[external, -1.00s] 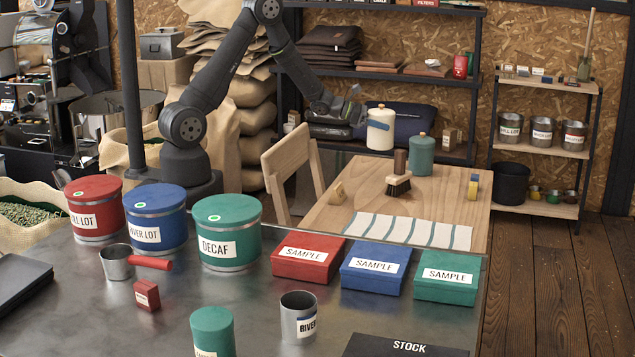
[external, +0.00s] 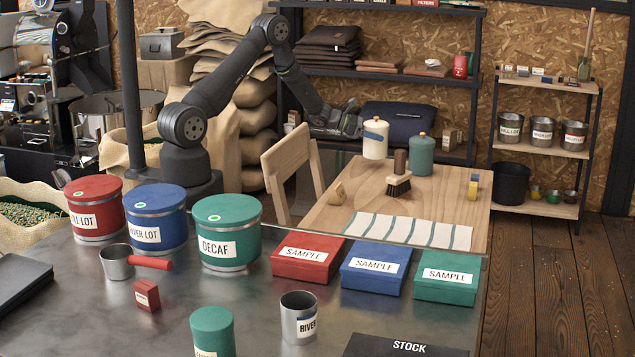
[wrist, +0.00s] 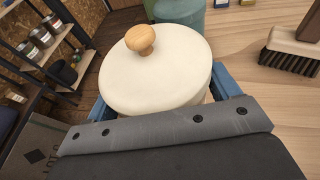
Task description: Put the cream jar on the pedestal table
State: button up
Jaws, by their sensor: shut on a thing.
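The cream jar (external: 375,143), with a round wooden knob, is at the back left of the wooden table (external: 330,212). My gripper (external: 367,135) is shut on it from the left. In the wrist view the jar's cream lid (wrist: 155,75) fills the middle, with a blue finger on either side. The jar looks upright; its base is at or very near the tabletop, and I cannot tell if it touches. The wooden table's support is hidden, so I cannot tell if it is the pedestal table.
A green jar (external: 421,157) stands close to the right of the cream jar. A brush (external: 398,182) and a striped cloth (external: 408,230) lie nearer. A chair (external: 292,170) is at the table's left. The table's right part is mostly clear.

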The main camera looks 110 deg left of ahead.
aim_at(375, 142)
jog(key=shift+f, duration=1.85)
jog(key=shift+f, duration=0.2)
jog(key=o, duration=1.2)
jog(key=shift+r, duration=0.25)
jog(key=v, duration=1.2)
